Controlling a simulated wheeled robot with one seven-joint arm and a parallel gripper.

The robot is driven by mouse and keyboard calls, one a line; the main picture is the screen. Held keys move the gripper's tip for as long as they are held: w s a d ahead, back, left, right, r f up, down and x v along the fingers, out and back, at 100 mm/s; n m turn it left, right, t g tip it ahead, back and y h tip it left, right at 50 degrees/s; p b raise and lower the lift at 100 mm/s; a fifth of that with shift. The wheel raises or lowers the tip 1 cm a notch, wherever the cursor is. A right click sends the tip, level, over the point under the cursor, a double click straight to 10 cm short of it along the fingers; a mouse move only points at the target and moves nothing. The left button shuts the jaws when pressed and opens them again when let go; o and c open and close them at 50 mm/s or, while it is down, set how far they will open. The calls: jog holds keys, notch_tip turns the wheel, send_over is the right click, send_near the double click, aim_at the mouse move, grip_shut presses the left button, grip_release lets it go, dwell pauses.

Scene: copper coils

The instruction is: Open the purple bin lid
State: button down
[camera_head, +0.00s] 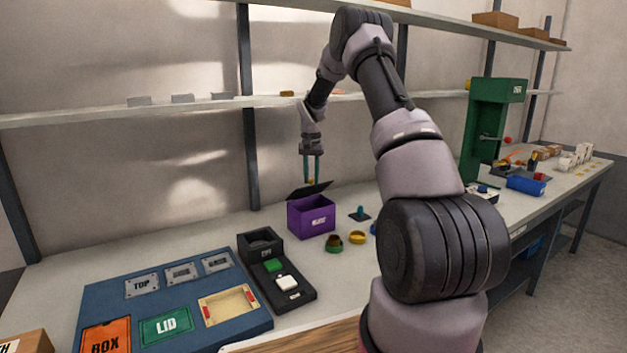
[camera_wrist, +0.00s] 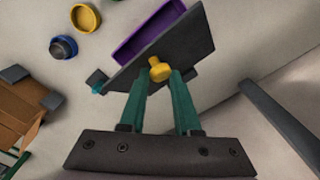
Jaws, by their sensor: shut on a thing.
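The purple bin (camera_head: 311,217) stands on the workbench, with a white label on its front. Its dark lid (camera_head: 311,189) is tilted up at an angle above the bin opening. In the wrist view the dark lid (camera_wrist: 172,62) covers part of the purple bin (camera_wrist: 146,32), whose inside shows along one edge. A yellow knob (camera_wrist: 159,69) sits on the lid. My gripper (camera_wrist: 160,76) has its green fingers shut on the yellow knob. In the head view my gripper (camera_head: 313,180) points down just above the lid.
A black tray (camera_head: 283,281) and a blue mat (camera_head: 185,329) lie to the left. Small round parts (camera_head: 357,237) and a teal piece on a dark base (camera_head: 360,213) lie near the bin. A shelf (camera_head: 180,108) runs behind the arm.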

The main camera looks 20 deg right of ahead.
jog(key=shift+a+f, duration=0.15)
jog(key=shift+a, duration=0.5)
jog(key=c, duration=0.6)
grip_release()
jog(key=shift+w+f, duration=0.1)
jog(key=shift+d, duration=0.2)
